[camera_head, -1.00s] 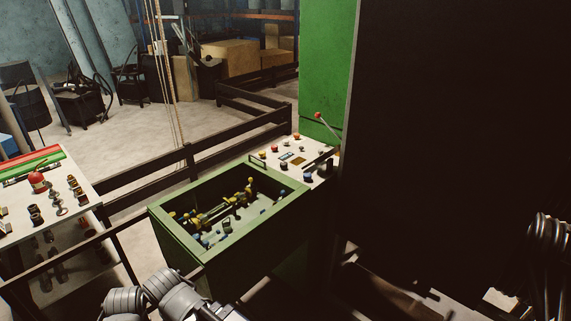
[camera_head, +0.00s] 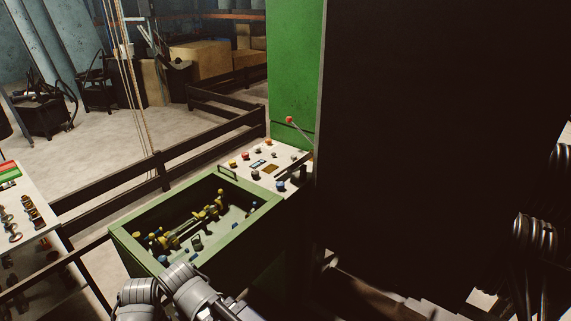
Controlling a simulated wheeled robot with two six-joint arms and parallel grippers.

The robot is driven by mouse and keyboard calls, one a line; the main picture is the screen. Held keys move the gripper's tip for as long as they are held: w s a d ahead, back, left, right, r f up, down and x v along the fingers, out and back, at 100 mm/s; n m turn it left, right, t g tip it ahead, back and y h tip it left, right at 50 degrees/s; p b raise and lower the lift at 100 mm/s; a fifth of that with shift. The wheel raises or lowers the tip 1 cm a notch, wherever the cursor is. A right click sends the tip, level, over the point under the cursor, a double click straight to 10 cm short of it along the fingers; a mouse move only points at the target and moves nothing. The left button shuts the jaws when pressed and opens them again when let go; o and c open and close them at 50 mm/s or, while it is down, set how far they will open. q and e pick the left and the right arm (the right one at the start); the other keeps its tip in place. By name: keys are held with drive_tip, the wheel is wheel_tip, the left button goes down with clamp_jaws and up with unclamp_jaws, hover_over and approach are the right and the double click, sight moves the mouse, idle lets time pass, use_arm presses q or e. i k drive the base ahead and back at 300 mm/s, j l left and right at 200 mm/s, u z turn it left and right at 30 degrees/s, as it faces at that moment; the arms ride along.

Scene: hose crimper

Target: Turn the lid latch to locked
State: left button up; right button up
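An open-topped green box (camera_head: 122,241) stands in the lower middle of the head view, with yellow and blue fittings (camera_head: 187,229) inside. Behind it is a light control panel (camera_head: 262,177) with several coloured buttons and a red-knobbed lever (camera_head: 290,120). A dark loop handle (camera_head: 228,172) stands at the box's far edge. I cannot make out which part is the lid latch or how it is turned. Grey links of my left arm show at the bottom, in front of the box. Neither gripper can be seen.
A large dark panel (camera_head: 420,130) fills the right side, next to a green cabinet (camera_head: 293,65). Dark coiled hoses (camera_head: 535,237) hang at the far right. A table with fittings (camera_head: 38,213) is at the left. Dark railings (camera_head: 110,188) run behind the box.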

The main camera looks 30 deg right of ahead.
sight(255, 174)
drive_tip(key=i+l+z, duration=1)
drive_tip(key=k+j, duration=0.1)
